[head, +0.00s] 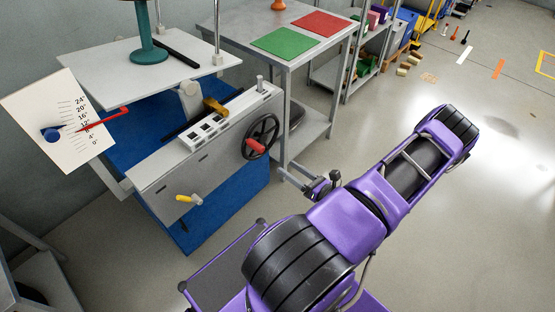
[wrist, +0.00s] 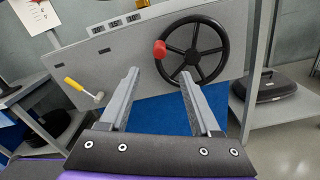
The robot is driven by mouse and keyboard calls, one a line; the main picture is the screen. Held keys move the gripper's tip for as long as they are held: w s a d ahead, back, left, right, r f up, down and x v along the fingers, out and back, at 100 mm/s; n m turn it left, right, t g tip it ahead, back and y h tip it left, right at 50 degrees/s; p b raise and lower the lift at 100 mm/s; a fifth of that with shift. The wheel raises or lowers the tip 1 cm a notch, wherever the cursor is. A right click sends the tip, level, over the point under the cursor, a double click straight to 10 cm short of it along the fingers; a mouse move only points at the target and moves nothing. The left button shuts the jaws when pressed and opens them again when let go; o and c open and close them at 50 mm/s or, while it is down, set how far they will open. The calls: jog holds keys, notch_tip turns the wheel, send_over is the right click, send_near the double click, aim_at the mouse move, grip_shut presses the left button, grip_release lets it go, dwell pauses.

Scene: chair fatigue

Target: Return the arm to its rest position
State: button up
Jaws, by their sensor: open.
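My gripper (wrist: 159,73) is open and empty in the wrist view, its two grey fingers spread apart and pointing at the grey machine front. In the head view my gripper (head: 287,169) shows small, just right of and below the handwheel, partly hidden behind my purple arm. The black handwheel (head: 270,128) has a red knob (head: 256,145). In the wrist view the handwheel (wrist: 192,50) and its red knob (wrist: 159,49) lie beyond the fingertips, with no contact visible. My arm is stretched out to the right and folds back.
The grey machine (head: 215,138) has a yellow-handled lever (head: 190,199) and a dial with a red pointer (head: 103,119). A workbench (head: 225,20) with green (head: 284,42) and red (head: 320,23) mats stands behind. Open floor (head: 470,230) lies to the right.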

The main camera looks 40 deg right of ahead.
jog(key=shift+s, duration=1)
